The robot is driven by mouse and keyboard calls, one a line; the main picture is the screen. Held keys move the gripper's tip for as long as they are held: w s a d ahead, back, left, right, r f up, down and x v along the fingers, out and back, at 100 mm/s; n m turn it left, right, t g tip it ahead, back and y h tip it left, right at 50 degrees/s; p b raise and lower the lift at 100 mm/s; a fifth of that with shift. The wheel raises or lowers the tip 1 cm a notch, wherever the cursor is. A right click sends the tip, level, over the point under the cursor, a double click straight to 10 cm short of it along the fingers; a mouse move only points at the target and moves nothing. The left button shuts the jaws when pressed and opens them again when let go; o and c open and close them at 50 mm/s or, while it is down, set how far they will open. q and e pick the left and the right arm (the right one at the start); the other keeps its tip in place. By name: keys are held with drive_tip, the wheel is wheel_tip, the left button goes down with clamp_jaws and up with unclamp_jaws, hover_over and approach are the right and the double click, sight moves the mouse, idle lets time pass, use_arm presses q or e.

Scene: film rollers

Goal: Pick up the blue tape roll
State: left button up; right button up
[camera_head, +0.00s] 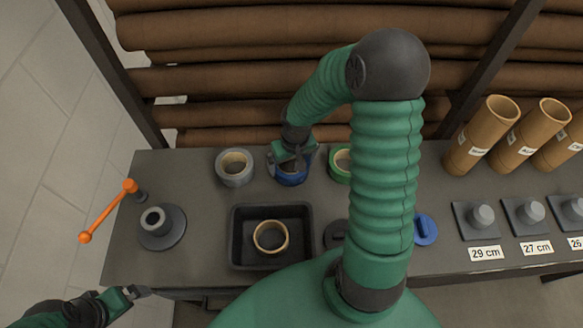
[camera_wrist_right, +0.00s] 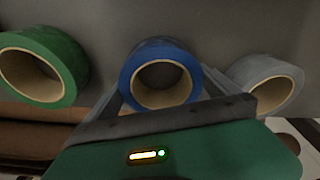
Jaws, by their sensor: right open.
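The blue tape roll (camera_head: 292,181) lies on the dark table near its back edge, partly hidden by my right gripper (camera_head: 291,166) above it. In the right wrist view the blue tape roll (camera_wrist_right: 142,62) shows its tan core, with the open jaws of my right gripper on either side of it. I cannot tell whether the fingers touch the roll. My left gripper (camera_head: 128,294) is at the lower left, off the table's front edge; its jaw opening is unclear.
A grey tape roll (camera_head: 235,180) and a green one (camera_head: 338,173) flank the blue roll. A black tray (camera_head: 240,259) holds a tan ring (camera_head: 270,249). An orange crank (camera_head: 106,212) is at the left. Cardboard tubes (camera_head: 481,136) stand at the right.

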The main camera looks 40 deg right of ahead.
drive_tip(key=shift+w+f, duration=0.2)
drive_tip(key=shift+w, duration=0.1)
drive_tip(key=shift+s+r, duration=0.1)
drive_tip(key=shift+s, duration=0.1)
drive_tip(key=c, duration=0.6)
drive_tip(key=shift+w, duration=0.1)
drive_tip(key=c, duration=0.7)
